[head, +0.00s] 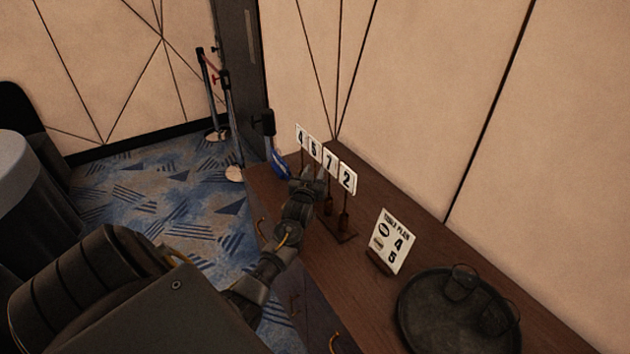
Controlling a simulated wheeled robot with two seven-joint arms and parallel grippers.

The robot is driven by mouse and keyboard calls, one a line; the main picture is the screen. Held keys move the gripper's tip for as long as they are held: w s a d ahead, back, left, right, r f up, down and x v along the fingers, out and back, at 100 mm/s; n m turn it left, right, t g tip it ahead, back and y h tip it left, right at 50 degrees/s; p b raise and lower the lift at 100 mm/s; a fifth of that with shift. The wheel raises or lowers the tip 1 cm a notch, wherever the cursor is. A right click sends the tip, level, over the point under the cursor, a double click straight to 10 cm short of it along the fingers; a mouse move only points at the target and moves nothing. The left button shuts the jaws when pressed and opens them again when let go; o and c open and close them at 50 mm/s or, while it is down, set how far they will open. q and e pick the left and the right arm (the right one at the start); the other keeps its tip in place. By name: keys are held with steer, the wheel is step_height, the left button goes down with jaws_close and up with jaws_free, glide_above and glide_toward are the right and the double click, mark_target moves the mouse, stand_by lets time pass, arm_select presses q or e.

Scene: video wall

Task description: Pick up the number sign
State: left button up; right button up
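Several white number signs stand in a row on the dark wooden counter (365,215) along the wall. They read 4 (300,136), 5 (314,149), 7 (330,161) and 2 (347,179). The 2 is nearest to me, upright on a dark stem over a small base. My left gripper (314,181) is at the row, just below and in front of the 5 and 7 cards. It covers their lower stems. The view is too small and dark to tell whether its fingers are apart or touch a stem. My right gripper is not in view.
A tilted "table plan" card (392,242) on a wooden holder stands nearer on the counter. A round black tray (415,325) with glasses is at lower right. A blue object (280,165) is at the counter's far end. Rope posts (229,120) stand beyond.

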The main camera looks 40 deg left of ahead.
arm_select(q)
jaws_close()
